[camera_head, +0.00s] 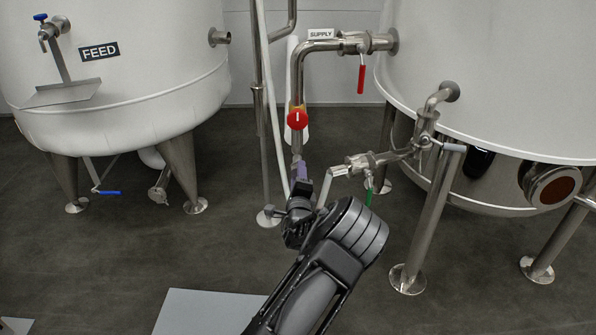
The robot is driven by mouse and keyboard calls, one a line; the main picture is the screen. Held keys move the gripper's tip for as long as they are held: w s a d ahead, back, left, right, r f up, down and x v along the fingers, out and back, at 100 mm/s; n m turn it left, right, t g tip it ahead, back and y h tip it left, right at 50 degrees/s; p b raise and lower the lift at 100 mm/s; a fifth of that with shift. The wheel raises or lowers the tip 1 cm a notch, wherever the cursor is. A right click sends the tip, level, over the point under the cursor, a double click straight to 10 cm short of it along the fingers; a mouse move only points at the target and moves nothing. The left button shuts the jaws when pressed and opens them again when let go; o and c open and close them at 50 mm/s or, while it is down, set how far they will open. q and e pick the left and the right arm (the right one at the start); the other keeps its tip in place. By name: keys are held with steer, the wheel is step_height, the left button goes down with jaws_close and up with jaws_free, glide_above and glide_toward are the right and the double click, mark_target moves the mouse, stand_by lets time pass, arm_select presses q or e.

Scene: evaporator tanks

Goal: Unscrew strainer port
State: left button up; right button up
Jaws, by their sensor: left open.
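My left gripper (300,190) is open in the middle of the view, in front of the lower part of the vertical supply pipe (297,85). The strainer port is not labelled. A steel pipe fitting (360,163) with a short leg angled down (325,187) lies just right of the gripper and may be it. My wrist hides what is below. I cannot tell whether the gripper touches anything. My right gripper is not in view.
A FEED tank (130,85) stands left and another tank (480,70) right, both on steel legs. A pale panel (205,310) lies at the bottom.

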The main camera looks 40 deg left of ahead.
arm_select(q)
steer(key=shift+m, duration=0.4)
steer(key=m, duration=0.5)
steer(key=shift+b, duration=0.4)
jaws_close()
steer(key=n, duration=0.5)
steer(key=shift+d+b, duration=0.1)
steer(key=shift+b, duration=0.2)
